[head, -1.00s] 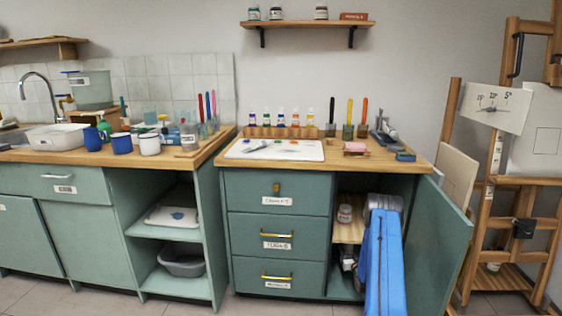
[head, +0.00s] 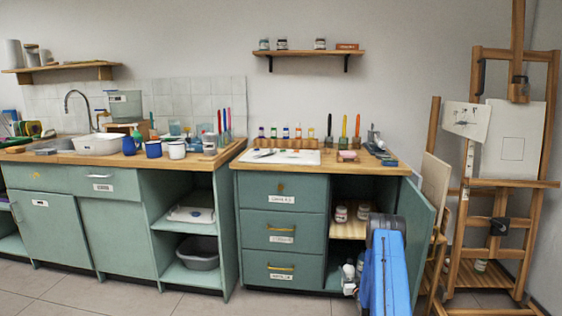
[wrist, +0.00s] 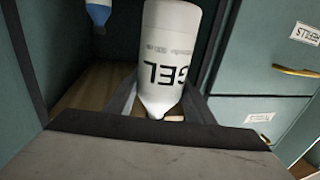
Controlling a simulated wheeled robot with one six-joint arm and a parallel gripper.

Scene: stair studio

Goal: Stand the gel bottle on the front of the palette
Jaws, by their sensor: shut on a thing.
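The white gel bottle (wrist: 172,55), with dark "GEL" lettering, fills the middle of the wrist view and appears upside down there. My gripper (wrist: 160,108) is shut on it, with one finger on each side near its narrow end. In the head view, a white part of what looks like the bottle (head: 348,270) shows low by the open cupboard, beside my blue arm. The palette (head: 285,158) is a white board with paint dabs, lying flat on the right wooden counter, well above my gripper.
The cupboard door (head: 416,235) stands open right of my arm. Two jars, one of them here (head: 341,213), sit on the cupboard shelf. Paint bottles in a rack (head: 286,141) stand behind the palette. Drawers (head: 282,238) are below.

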